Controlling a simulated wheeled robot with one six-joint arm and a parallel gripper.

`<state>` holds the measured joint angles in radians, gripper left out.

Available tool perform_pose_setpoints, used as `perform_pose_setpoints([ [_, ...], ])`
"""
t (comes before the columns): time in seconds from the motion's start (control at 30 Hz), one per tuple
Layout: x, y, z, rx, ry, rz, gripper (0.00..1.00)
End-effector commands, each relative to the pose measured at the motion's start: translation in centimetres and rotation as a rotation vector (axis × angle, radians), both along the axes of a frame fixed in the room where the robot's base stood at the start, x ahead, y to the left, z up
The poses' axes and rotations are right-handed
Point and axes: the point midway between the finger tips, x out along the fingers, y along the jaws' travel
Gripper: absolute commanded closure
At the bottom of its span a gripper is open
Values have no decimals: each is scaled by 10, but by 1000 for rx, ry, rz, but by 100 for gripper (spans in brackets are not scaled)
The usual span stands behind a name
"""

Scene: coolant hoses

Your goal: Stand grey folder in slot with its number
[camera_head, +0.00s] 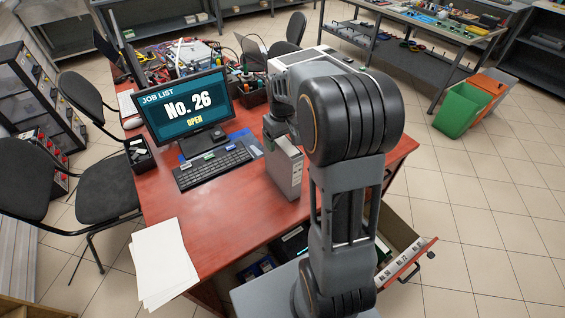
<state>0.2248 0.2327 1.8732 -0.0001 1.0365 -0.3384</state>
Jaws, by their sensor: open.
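A grey folder (285,170) stands upright on the red desk, right of the keyboard, with a small dark mark on its side. My gripper (279,132) is at its top edge, pointing down; its fingertips are partly hidden, and I cannot tell whether they touch the folder. The monitor (185,107) reads "JOB LIST No. 26 OPEN". A drawer (408,272) is pulled out at the desk's right front, with a row of small number labels along its front, too small to read surely. My arm hides much of the drawer's inside, so its slots are not clear.
A keyboard (215,163) lies before the monitor, and white papers (162,262) lie at the desk's left front corner. The red desk top (215,215) is clear between papers and folder. Chairs (105,180) stand at left; green and orange bins (462,108) stand at right.

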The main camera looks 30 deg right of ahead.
Motion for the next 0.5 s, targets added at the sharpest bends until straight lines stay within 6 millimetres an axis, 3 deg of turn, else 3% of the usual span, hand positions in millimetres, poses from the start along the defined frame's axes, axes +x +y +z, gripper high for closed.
perform_pose_setpoints([
  [0.37,0,0,-8,0,-1,0,22],
  [0.5,0,0,-8,0,-1,0,36],
])
